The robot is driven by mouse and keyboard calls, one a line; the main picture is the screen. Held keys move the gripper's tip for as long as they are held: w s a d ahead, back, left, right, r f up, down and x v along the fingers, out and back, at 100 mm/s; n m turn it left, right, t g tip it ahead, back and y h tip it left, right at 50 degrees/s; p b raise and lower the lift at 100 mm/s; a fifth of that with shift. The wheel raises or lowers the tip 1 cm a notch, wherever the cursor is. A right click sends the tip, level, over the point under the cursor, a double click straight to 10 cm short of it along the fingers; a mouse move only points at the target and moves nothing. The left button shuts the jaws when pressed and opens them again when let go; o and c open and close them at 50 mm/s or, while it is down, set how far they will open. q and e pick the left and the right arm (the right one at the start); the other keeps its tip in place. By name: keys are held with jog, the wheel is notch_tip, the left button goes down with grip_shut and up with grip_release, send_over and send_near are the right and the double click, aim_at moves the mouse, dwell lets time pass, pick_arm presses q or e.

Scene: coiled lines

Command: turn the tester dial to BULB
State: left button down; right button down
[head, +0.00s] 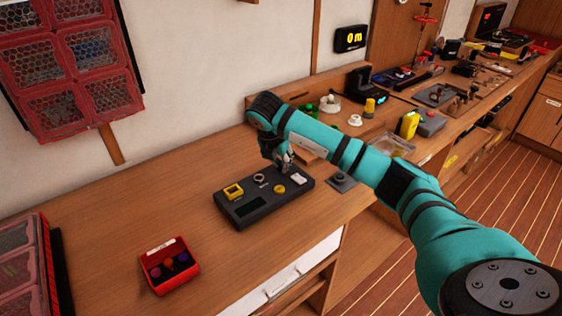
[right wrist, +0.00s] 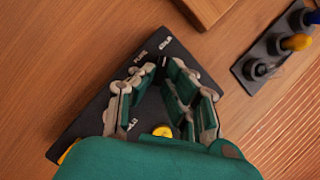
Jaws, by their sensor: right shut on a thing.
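The tester (head: 290,196) is a flat dark box on the wooden bench, with a yellow square socket, a round ring, a yellow button and white markings. It also shows in the right wrist view (right wrist: 88,122), at an angle, with white lettering too small to read surely. My right gripper (head: 286,163) reaches down onto the far right part of the tester. In the right wrist view its fingers (right wrist: 160,72) are closed around a dark part there, apparently the dial. The fingers hide most of the dial, so I cannot tell where it points. My left gripper is not in view.
A red box (head: 152,278) with coloured round pieces stands at the front left. A small dark holder (right wrist: 262,68) with coloured tops stands right of the tester. Red mesh bins (head: 76,70) hang on the wall.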

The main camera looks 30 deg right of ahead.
jog(key=c, duration=1.4)
grip_release()
jog(key=v, duration=1.2)
jog(key=shift+w, duration=0.1)
